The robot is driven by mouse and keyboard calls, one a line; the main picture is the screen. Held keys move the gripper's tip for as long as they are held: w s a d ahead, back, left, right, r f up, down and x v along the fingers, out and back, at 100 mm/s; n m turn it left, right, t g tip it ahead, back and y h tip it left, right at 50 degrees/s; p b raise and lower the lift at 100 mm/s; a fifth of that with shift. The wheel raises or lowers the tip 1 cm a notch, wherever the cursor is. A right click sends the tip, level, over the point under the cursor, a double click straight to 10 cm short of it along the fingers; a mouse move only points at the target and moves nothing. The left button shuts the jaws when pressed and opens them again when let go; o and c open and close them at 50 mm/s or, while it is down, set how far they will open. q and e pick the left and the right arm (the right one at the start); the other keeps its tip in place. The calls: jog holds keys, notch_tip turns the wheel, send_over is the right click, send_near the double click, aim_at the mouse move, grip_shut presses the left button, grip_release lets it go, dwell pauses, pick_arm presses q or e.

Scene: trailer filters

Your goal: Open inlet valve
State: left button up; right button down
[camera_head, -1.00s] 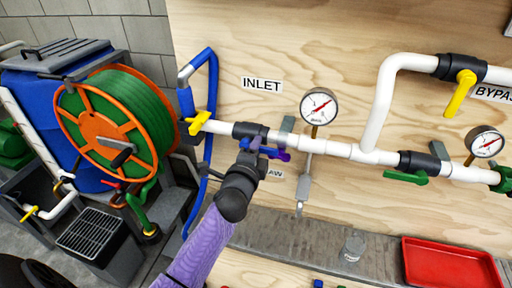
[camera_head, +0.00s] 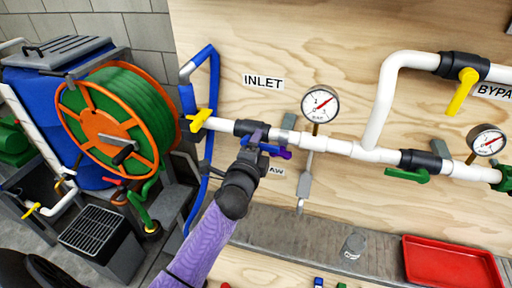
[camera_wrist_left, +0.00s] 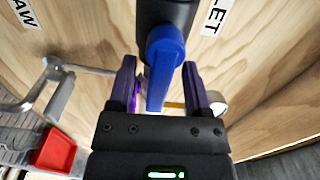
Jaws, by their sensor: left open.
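The inlet valve (camera_head: 250,127) is a black body on the white pipe below the INLET label. Its blue lever handle (camera_wrist_left: 166,60) shows in the left wrist view, with a round hub at the top and a bar pointing down toward my gripper. My left gripper (camera_head: 269,147) is at the valve, coming from below. In the left wrist view, its open purple fingers (camera_wrist_left: 159,78) stand on either side of the blue bar. I cannot tell whether either finger touches it. In the head view the gripper mostly hides the handle. My right gripper is not in view.
A yellow valve handle (camera_head: 199,120) and blue hose lie left of the inlet valve. A pressure gauge (camera_head: 320,103) sits to the right, then a green handle (camera_head: 407,175) and a yellow bypass handle (camera_head: 462,92). A clear jar (camera_head: 353,246) and red tray (camera_head: 452,264) stand on the ledge below.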

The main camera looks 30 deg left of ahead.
pick_arm(q)
jog(key=v, duration=1)
jog(key=shift+p, duration=0.35)
jog(key=shift+w+a, duration=0.1)
jog(key=s+d+f+n+g+h+b, duration=0.1)
jog(key=s+f+n+g, duration=0.15)
jog(key=f, duration=0.65)
jog(key=s+d+f+n+g+h+b, duration=0.1)
jog(key=s+d+f+g, duration=0.15)
jog(key=f, duration=0.65)
jog(key=s+d+f+n+g+h+b, duration=0.1)
jog(key=s+f+n+g, duration=0.15)
jog(key=f, duration=0.65)
jog(key=s+f+n+g+b, duration=0.1)
jog(key=s+f+n+g, duration=0.1)
jog(key=s+f, duration=0.4)
jog(key=s+f+n+g, duration=0.2)
jog(key=s+f+g, duration=0.2)
jog(key=s, duration=0.8)
jog(key=s+f+n+g+h+b, duration=0.1)
jog(key=s+f+n+g, duration=0.1)
jog(key=s+f, duration=0.6)
jog(key=shift+s+d+n+g+b, duration=0.35)
jog(key=shift+s+g, duration=0.3)
jog(key=shift+s, duration=0.15)
